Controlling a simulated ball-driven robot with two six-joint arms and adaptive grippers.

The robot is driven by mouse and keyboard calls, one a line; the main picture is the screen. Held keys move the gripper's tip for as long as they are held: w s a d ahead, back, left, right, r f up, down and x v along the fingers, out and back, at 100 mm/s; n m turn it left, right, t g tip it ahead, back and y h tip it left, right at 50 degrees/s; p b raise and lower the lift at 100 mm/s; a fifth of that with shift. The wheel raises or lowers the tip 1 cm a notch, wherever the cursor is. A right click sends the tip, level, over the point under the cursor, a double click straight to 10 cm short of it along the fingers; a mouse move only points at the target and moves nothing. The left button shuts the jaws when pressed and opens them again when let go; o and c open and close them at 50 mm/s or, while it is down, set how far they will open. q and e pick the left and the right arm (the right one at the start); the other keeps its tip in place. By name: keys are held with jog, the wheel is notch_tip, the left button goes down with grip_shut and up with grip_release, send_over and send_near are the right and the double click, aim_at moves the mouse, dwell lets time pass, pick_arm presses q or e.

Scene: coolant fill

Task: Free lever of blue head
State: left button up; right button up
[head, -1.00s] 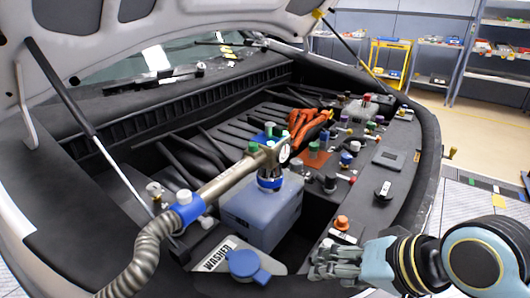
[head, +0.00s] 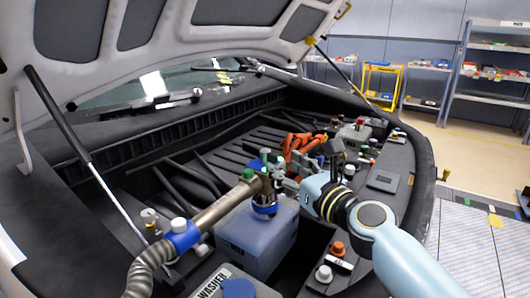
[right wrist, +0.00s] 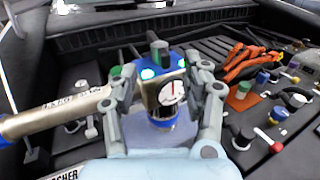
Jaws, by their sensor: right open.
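The blue head (head: 266,200) is a metal block with blue collars on top of the blue-grey tank (head: 255,240). In the right wrist view the head (right wrist: 160,88) shows a round gauge, two lit green spots and a dark knob-like part (right wrist: 160,50) on top. I cannot tell which part is its lever. My right gripper (head: 284,180) is open at the right side of the head. In the right wrist view its fingers (right wrist: 165,92) stand on both sides of the head; contact is unclear. My left gripper is out of view.
A metal pipe (head: 222,210) and ribbed hose (head: 152,265) run from the head to the lower left. Orange cables (head: 298,148) and several small caps lie beyond my right gripper. The washer cap (head: 238,288) sits in front. The raised hood (head: 180,35) hangs above.

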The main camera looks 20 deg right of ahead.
aim_at(270, 157)
jog(key=b+x, duration=0.1)
jog(key=x, duration=0.7)
jog(key=shift+w+a, duration=0.15)
jog(key=shift+w, duration=0.2)
grip_shut()
jog(key=shift+f, duration=0.1)
